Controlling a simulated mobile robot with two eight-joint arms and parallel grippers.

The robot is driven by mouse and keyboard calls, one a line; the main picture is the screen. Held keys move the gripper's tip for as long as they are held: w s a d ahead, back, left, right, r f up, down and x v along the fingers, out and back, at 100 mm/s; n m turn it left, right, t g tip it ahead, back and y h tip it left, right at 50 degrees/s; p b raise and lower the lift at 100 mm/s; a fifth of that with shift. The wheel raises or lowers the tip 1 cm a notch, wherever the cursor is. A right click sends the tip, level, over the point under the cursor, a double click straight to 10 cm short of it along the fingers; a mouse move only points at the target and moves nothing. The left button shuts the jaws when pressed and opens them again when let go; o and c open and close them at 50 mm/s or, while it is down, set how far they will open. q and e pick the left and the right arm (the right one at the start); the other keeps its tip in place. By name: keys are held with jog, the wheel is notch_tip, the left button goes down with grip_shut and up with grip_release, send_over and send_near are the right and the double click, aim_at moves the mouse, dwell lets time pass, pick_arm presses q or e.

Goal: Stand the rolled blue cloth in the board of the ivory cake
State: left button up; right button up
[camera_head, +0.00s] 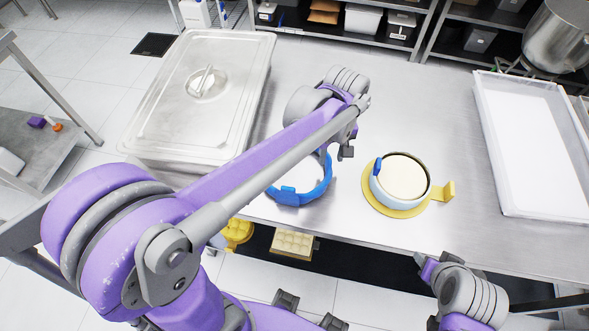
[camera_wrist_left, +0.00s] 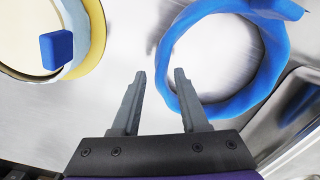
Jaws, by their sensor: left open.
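A blue band rolled into a ring, apparently the rolled blue cloth (camera_head: 298,198), stands near the front table edge; my left arm hides its upper left part. In the left wrist view the ring (camera_wrist_left: 274,48) lies ahead and right. The ivory cake (camera_head: 404,175) sits in a pale round band on a yellow board (camera_head: 412,212), to the ring's right. A small blue block (camera_head: 377,167) is at the cake's left side. My left gripper (camera_wrist_left: 160,73) is open and empty, its right finger overlapping the ring's edge in view. My right gripper (camera_head: 440,262) is low at right, its jaws unclear.
A lidded steel pan (camera_head: 160,135) fills the table's left side. A white tray (camera_head: 535,150) lies at the right. A yellow tab (camera_head: 448,191) sticks out right of the cake. A mixing bowl (camera_head: 558,35) is at the upper right. The table behind the cake is clear.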

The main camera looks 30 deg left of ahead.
aim_at(329, 163)
pick_arm(q)
notch_tip(329, 163, down, 4)
jog(key=shift+a+f, duration=0.15)
jog(key=shift+f, duration=0.05)
jog(key=shift+c, duration=0.3)
grip_shut()
dwell(1.1)
